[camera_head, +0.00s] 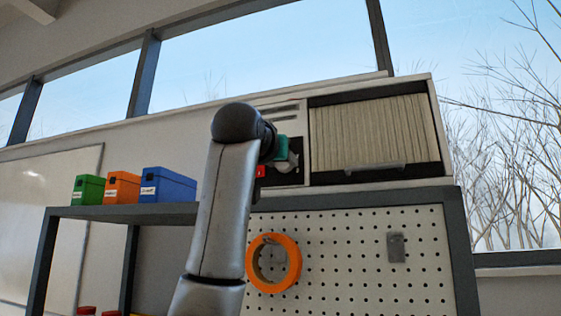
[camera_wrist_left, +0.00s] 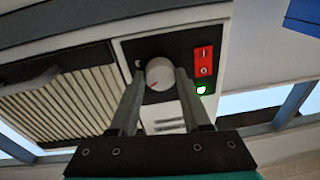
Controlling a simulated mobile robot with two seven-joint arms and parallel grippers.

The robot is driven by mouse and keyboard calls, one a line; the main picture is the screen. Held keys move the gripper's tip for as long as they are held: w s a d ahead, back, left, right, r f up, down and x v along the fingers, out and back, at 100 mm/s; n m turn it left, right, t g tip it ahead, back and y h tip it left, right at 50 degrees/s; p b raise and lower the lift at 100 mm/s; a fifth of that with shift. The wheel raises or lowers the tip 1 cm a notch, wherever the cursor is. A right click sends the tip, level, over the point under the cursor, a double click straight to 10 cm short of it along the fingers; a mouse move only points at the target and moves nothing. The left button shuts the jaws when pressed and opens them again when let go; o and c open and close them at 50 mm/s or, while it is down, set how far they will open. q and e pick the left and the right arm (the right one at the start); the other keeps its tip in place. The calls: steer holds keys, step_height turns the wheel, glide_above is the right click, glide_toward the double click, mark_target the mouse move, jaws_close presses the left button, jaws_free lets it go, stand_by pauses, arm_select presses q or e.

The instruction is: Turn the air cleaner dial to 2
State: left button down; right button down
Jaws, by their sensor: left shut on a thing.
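The air cleaner (camera_head: 322,152) is a pale box with a dark control panel, standing on top of the grey shelf unit. Its round whitish dial (camera_wrist_left: 159,75) shows in the left wrist view, with a small red pointer mark on its face. My left gripper (camera_wrist_left: 160,80) has a finger on each side of the dial and is shut on it. In the head view my left gripper (camera_head: 287,162) is at the control panel, and the arm and gripper hide much of the panel. Numbers around the dial are too small or covered to read. My right gripper is not in view.
A red switch (camera_wrist_left: 204,61) and a lit green lamp (camera_wrist_left: 201,90) sit beside the dial. The pleated filter (camera_head: 370,133) is right of the panel. Green, orange and blue boxes (camera_head: 168,187) stand on a shelf. Orange tape (camera_head: 291,263) hangs on the pegboard (camera_head: 345,270).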

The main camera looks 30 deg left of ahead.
arm_select(q)
steer(key=shift+c, duration=1.8)
jaws_free()
steer(key=b+v, duration=0.6)
steer(key=v, duration=0.9)
steer(key=shift+s+b, duration=0.15)
steer(key=shift+b, duration=0.15)
steer(key=shift+a, duration=0.1)
